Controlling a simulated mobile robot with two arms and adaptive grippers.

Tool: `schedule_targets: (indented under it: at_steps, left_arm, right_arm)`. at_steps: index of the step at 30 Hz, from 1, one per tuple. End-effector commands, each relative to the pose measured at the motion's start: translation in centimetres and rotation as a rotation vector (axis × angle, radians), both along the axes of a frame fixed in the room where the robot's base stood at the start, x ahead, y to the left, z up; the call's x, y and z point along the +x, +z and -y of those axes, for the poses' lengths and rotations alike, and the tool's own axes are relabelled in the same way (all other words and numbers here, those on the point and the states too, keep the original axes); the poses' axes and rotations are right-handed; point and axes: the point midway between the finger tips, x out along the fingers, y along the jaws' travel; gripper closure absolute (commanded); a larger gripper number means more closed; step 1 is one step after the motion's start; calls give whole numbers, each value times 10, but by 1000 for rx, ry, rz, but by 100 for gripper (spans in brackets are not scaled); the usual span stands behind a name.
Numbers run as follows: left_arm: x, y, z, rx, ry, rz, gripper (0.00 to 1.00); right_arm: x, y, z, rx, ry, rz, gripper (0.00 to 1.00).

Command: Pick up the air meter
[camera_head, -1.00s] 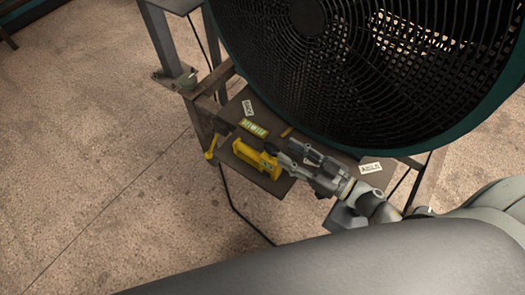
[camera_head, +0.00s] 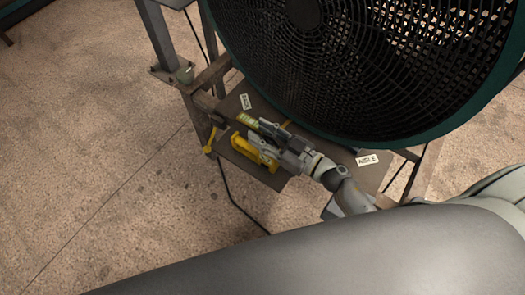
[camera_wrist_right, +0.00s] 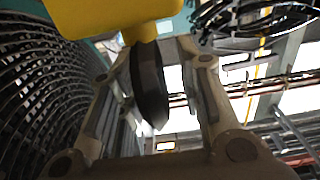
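A yellow tool, apparently the air meter (camera_head: 243,147), lies on a small dark shelf (camera_head: 275,182) below the big fan. My right gripper (camera_head: 262,136) is over it and hides part of it. In the right wrist view, a yellow body (camera_wrist_right: 115,14) fills the top, with a dark rounded part (camera_wrist_right: 149,85) hanging from it between the two fingers of my right gripper (camera_wrist_right: 160,65). The fingers stand apart, with a gap at the right finger. I cannot tell whether the left finger touches the dark part. My left gripper is not in view.
The large round fan (camera_head: 330,60) stands close behind the shelf. A metal post (camera_head: 158,35) rises at the left. The floor (camera_head: 80,170) at left is clear.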

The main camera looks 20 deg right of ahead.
Motion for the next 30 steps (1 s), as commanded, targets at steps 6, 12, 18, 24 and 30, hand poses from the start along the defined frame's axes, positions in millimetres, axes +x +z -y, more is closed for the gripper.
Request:
schedule_targets:
  at_steps: [6, 12, 18, 24, 30]
  left_arm:
    - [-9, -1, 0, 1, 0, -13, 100]
    - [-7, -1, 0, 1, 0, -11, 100]
    - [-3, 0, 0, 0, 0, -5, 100]
    - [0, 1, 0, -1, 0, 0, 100]
    - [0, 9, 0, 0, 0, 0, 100]
  right_arm:
    - [0, 0, 0, -1, 0, 1, 99]
    - [0, 0, 0, -1, 0, 1, 100]
    - [0, 1, 0, 0, 0, 2, 100]
    - [0, 4, 0, 0, 1, 3, 100]
    - [0, 25, 1, -4, 3, 5, 100]
